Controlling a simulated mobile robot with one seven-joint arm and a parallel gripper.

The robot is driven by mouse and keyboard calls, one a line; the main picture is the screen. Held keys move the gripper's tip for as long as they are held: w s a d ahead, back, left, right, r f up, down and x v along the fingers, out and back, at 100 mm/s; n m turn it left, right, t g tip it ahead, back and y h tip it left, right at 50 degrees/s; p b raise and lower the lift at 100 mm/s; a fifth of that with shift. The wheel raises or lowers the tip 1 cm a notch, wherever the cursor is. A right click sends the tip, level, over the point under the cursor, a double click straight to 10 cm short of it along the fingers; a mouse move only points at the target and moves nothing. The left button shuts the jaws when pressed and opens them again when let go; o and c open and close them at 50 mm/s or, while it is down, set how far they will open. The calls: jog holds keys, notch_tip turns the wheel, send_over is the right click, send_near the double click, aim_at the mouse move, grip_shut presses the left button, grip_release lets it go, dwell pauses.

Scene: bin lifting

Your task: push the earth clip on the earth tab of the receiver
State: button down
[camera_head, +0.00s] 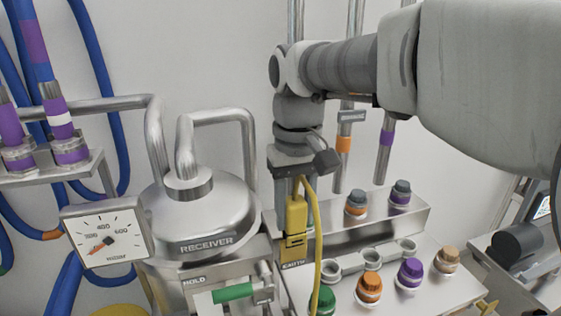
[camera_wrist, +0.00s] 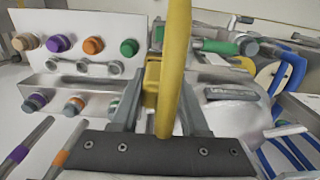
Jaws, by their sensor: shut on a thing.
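My gripper (camera_head: 294,190) points down and is shut on the yellow earth clip (camera_head: 296,216). The clip also shows between the fingers in the wrist view (camera_wrist: 152,82), with its yellow cable (camera_wrist: 177,50) looping up in front of it. The clip is upright, directly above a yellow piece with dark marks (camera_head: 295,246) over the EARTH label (camera_head: 293,265), beside the receiver (camera_head: 207,222). The tab itself is hidden, and I cannot tell whether the clip touches it or sits on it.
A dial gauge (camera_head: 107,233) and green HOLD handle (camera_head: 233,292) are at the receiver's front. A panel with green, orange (camera_head: 369,287), purple (camera_head: 410,273) and tan caps stands to the right. Vertical pipes rise behind my gripper. Blue hoses hang at left.

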jog(key=shift+f+b, duration=0.6)
jog(key=shift+f, duration=0.45)
dwell(0.9)
jog(key=shift+c, duration=1.6)
grip_release()
notch_tip(320, 180, up, 17)
jog(key=p, duration=0.2)
jog(key=shift+r, duration=0.2)
jog(key=shift+d, duration=0.1)
jog(key=s+d+f+m+t, duration=0.1)
jog(key=s+d+f+t, duration=0.1)
jog(key=f, duration=0.4)
jog(key=s+d+f+m+t, duration=0.1)
jog(key=s+d+f, duration=0.4)
jog(key=s+f, duration=0.1)
jog(key=s+d+f+m+t, duration=0.1)
jog(key=s+d+f+t, duration=0.1)
jog(key=f, duration=0.4)
jog(key=shift+s+d+f+t, duration=0.3)
jog(key=shift+s+d, duration=0.4)
jog(key=shift+s, duration=0.45)
